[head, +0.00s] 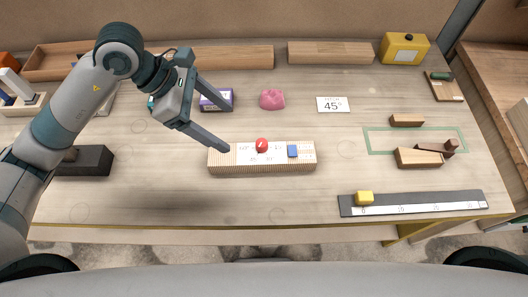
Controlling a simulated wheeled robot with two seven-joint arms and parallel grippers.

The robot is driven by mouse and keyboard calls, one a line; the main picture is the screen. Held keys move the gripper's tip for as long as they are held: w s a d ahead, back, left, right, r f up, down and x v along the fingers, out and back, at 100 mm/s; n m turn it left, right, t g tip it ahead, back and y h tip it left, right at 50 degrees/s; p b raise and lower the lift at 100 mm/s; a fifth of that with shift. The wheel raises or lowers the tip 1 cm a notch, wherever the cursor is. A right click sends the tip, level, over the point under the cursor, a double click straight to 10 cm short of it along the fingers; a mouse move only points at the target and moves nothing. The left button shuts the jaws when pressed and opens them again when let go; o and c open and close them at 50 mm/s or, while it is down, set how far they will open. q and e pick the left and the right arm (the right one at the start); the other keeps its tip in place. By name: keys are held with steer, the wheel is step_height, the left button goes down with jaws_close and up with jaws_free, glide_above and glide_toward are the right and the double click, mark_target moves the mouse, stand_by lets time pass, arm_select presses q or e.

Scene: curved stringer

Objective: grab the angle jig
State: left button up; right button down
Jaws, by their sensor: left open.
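A long light-wood block (222,163) lies at the middle of the bench. My right gripper is out of view.
A purple box (217,100) is by the upper finger, with a pink lump (271,99) and a 45° card (333,104) behind the block. A dark ruler (412,208) with a yellow slider (364,198) lies front right. Wood pieces (418,158) lie by a green outline. The front left bench is clear.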

arm_select(q)
steer(key=shift+a, duration=0.1)
steer(key=shift+f, duration=0.15)
steer(key=b, duration=0.3)
glide_toward(261, 154)
steer(key=x, duration=0.5)
steer(key=shift+f, duration=0.1)
